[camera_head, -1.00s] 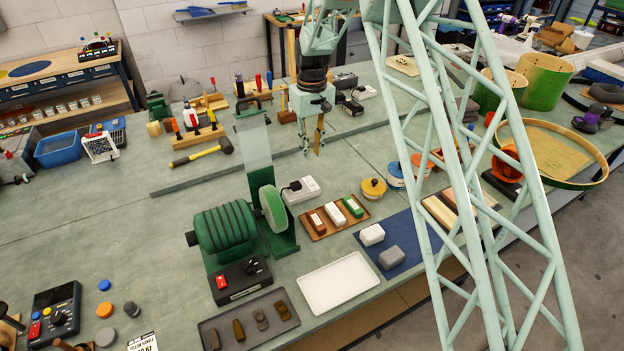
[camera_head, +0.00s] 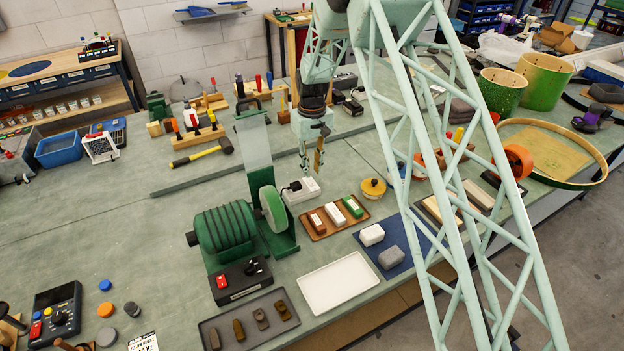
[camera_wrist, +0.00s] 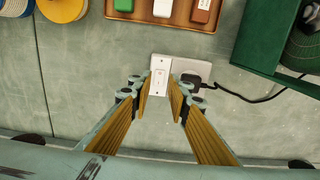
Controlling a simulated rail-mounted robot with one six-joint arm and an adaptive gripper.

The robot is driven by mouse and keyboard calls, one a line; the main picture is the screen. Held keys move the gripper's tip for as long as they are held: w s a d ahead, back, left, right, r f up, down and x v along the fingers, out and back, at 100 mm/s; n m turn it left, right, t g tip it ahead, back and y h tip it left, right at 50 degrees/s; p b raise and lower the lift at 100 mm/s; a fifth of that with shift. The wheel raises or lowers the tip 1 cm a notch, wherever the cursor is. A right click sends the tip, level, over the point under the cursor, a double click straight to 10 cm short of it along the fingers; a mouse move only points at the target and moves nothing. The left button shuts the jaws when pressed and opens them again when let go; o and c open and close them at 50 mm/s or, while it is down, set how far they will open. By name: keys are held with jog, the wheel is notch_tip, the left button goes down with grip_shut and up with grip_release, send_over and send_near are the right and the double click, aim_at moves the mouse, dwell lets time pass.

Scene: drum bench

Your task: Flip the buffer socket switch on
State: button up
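The buffer socket (camera_head: 303,190) is a white box on the bench beside the green buffer machine (camera_head: 238,226), with a black plug and cable in it. In the wrist view the socket (camera_wrist: 175,76) has a plate with a small switch (camera_wrist: 158,81) on its left and the black plug (camera_wrist: 193,82) on its right. I cannot tell the switch's position. My gripper (camera_head: 312,174) hangs above the socket. In the wrist view my gripper (camera_wrist: 161,98) has its two yellow-padded fingers apart, on either side of the switch plate, with nothing between them.
A brown tray (camera_head: 318,236) of bars and a yellow-lidded tin (camera_head: 373,188) stand to the right of the socket. A black cable (camera_wrist: 245,99) runs from the plug towards the machine. A long bench seam strip (camera_head: 270,154) lies behind. Bare bench lies left of the machine.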

aim_at(312, 184)
jog(key=shift+f, duration=2.7)
jog(key=shift+c, duration=0.7)
